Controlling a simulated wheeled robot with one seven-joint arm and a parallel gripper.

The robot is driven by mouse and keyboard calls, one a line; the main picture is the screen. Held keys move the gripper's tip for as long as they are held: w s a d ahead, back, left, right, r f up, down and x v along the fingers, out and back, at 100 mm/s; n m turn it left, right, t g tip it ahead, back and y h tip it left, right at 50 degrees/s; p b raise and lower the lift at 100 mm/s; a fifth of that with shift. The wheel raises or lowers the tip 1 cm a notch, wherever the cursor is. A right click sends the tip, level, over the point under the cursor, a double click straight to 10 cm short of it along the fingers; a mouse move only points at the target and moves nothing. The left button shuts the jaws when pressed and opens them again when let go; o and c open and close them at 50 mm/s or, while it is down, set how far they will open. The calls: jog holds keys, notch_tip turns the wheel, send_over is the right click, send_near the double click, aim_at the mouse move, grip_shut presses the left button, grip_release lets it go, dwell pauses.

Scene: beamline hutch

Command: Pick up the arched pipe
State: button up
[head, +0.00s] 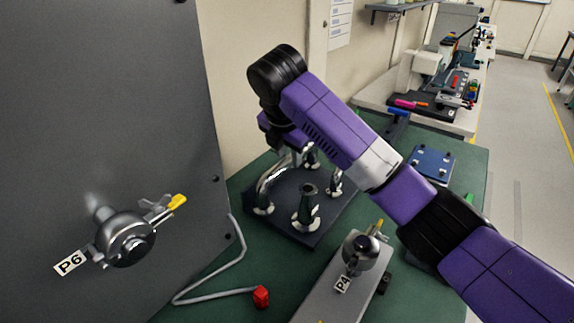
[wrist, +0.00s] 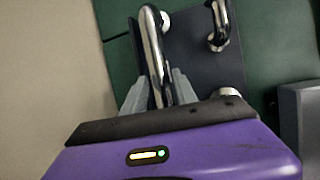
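The arched pipe (head: 268,187) is a shiny chrome bent tube. It stands at the left of a dark plate (head: 296,233) in the head view, with a flange at its foot. In the wrist view the pipe (wrist: 152,45) runs between the two grey fingers of my gripper (wrist: 160,90). The fingers sit close against both sides of it, with no clear gap, so my gripper looks shut on it. The foot still appears to be at the plate. In the head view my gripper's fingers are mostly hidden behind the wrist.
A grey cabinet panel (head: 120,120) with valve P6 is at left. Valve P4 (head: 360,250) is on a grey block in front. A bent rod with a red knob (head: 261,297) lies lower left.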

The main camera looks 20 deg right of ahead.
jog(key=shift+p+x, duration=0.3)
jog(key=shift+x, duration=3.25)
jog(key=shift+a, duration=0.1)
grip_shut()
